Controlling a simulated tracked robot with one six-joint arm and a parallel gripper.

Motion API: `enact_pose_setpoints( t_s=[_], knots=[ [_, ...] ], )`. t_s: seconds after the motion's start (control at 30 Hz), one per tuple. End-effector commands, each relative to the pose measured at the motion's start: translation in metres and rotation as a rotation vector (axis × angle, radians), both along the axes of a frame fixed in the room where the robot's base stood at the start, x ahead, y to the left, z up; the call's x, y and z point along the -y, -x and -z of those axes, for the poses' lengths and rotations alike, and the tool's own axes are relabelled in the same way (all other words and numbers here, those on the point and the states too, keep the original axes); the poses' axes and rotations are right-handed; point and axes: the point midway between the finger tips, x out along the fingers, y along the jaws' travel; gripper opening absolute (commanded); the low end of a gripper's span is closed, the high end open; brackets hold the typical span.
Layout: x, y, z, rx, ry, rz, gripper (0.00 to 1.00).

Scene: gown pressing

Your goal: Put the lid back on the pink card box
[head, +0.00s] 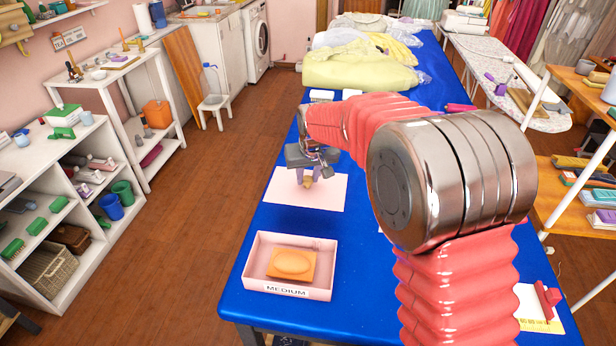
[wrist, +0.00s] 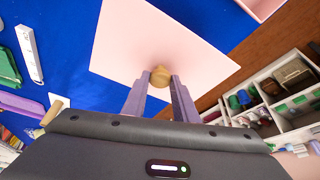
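The pink card box (head: 258,278) stands open near the front left of the blue table, labelled "MEDIUM". An orange block with an oval top (head: 291,263) lies inside it. The flat pink lid (head: 325,194) lies behind the box, apparently flat on the table. It also shows in the wrist view (wrist: 190,40). A round wooden knob (wrist: 160,76) stands on the lid. My gripper (head: 311,176) is over the knob, pointing down. Its two purple-grey fingers (wrist: 160,84) are apart, one each side of the knob, with the tips close to it. I cannot tell if they touch it.
Folded yellow garments (head: 360,67) lie at the far end of the blue table (head: 262,228). A white ironing board (head: 500,75) stands at the right. White shelves (head: 55,200) stand across the wooden floor at the left. The strip between box and lid is clear.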

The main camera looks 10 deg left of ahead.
Motion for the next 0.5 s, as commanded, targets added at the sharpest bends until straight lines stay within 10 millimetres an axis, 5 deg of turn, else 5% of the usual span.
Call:
enact_pose_setpoints(
  t_s=[0.3, 0.5],
  knots=[
    [0.0, 0.0, 0.0001, 0.0, 0.0, 0.0, 0.04],
    [-0.0003, 0.0001, 0.0001, 0.0, 0.0, 0.0, 0.04]
  ],
)
